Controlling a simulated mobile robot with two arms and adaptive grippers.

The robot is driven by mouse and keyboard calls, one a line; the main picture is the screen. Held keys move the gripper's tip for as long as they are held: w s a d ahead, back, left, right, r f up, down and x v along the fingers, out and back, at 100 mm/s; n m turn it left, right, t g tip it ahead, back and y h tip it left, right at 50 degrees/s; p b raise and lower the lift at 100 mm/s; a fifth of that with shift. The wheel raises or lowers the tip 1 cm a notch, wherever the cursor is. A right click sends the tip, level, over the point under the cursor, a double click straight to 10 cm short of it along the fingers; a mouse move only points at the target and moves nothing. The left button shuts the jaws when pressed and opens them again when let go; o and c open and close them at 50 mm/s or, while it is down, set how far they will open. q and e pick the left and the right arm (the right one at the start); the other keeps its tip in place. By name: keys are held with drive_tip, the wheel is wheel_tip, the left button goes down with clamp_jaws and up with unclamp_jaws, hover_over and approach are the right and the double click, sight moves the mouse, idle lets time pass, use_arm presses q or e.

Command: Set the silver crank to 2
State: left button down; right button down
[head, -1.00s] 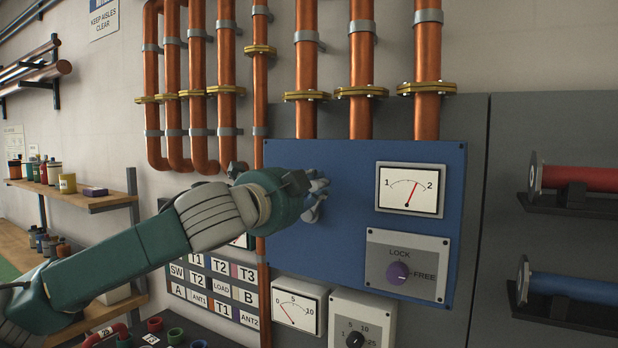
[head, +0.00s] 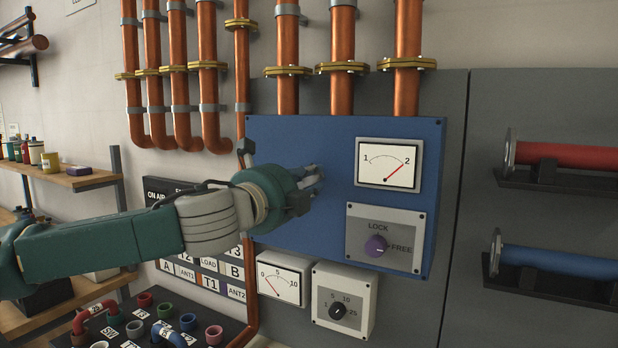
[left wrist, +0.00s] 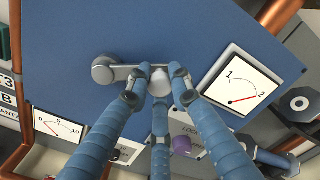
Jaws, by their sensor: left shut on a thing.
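The silver crank (left wrist: 128,70) sits on the blue panel (head: 290,225). In the left wrist view its hub is at the left and its arm runs right to a pale knob (left wrist: 159,82). My left gripper (head: 314,178) is shut on that knob; its fingers (left wrist: 160,78) surround it in the left wrist view. In the head view my gripper hides the crank. The 1–2 gauge (head: 388,164) has its red needle pointing at or very near the 2; the left wrist view shows this gauge too (left wrist: 238,88). My right gripper is not in view.
A purple LOCK/FREE knob (head: 376,246) is below the gauge, its mark towards FREE. A 0–10 meter (head: 279,279) and a black dial (head: 338,310) lie beneath the panel. Copper pipes (head: 342,60) rise above it. Red (head: 570,155) and blue (head: 570,259) cylinders are at the right.

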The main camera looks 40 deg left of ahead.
use_arm(q)
drive_tip(key=shift+f, duration=0.1)
drive_tip(key=c, duration=1.6)
unclamp_jaws()
drive_tip(key=shift+o, duration=0.2)
drive_tip(key=shift+s+d, duration=0.2)
drive_tip(key=shift+s, duration=0.4)
drive_tip(key=v, duration=0.6)
